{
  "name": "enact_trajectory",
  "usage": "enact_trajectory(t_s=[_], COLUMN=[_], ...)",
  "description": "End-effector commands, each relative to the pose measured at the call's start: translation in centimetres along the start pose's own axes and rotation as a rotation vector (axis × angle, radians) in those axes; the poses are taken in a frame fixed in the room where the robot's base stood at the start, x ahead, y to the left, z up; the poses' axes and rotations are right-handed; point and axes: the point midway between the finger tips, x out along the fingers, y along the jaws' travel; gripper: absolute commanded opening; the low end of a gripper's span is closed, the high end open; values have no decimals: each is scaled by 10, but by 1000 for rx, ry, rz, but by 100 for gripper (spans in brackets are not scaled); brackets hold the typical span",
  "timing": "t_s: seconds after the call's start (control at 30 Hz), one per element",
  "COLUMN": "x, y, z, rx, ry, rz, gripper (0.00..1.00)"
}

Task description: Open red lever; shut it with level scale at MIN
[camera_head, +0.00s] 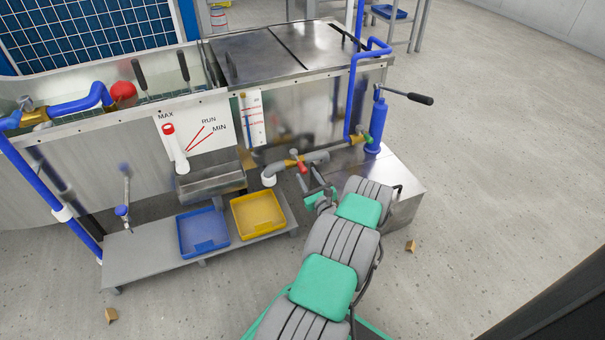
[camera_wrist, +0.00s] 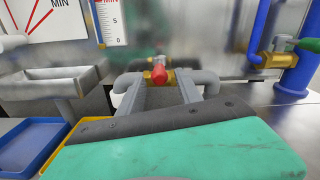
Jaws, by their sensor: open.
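The red lever (camera_head: 301,166) sits on a brass valve (camera_head: 290,163) in a grey pipe at the tank's front. In the wrist view the red lever (camera_wrist: 159,76) is seen end-on, between my fingers in the picture. My gripper (camera_head: 310,182) is open in front of the lever; its two grey fingers also show in the wrist view (camera_wrist: 158,92). I cannot tell whether they touch it. The level scale (camera_head: 255,120) is a white strip with red marks on the tank front. Its lower part, with MIN, 5 and 0, shows in the wrist view (camera_wrist: 111,22); the level is not readable.
A MAX/RUN/MIN panel (camera_head: 215,130) carries a white arm with a red end (camera_head: 168,129). Below are a metal trough (camera_head: 210,184), a blue tray (camera_head: 203,246) and a yellow tray (camera_head: 259,232). A green-handled brass valve (camera_wrist: 278,58) and blue pump (camera_head: 376,128) stand right of the lever.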

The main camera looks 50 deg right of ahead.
Motion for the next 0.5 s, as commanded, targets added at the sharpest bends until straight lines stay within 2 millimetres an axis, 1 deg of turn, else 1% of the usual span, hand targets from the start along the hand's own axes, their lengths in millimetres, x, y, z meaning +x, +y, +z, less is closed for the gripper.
enact_trajectory(t_s=[0.03,0.1,0.2,0.33,0.5], x=[11,25,40,50,51], y=[2,2,3,1,1], z=[-3,-3,-3,-2,-1], rx=[-4,-4,-3,-3,-2], ry=[-2,-2,0,1,2], rz=[5,4,5,2,2], gripper=[41,41,41,41,41])
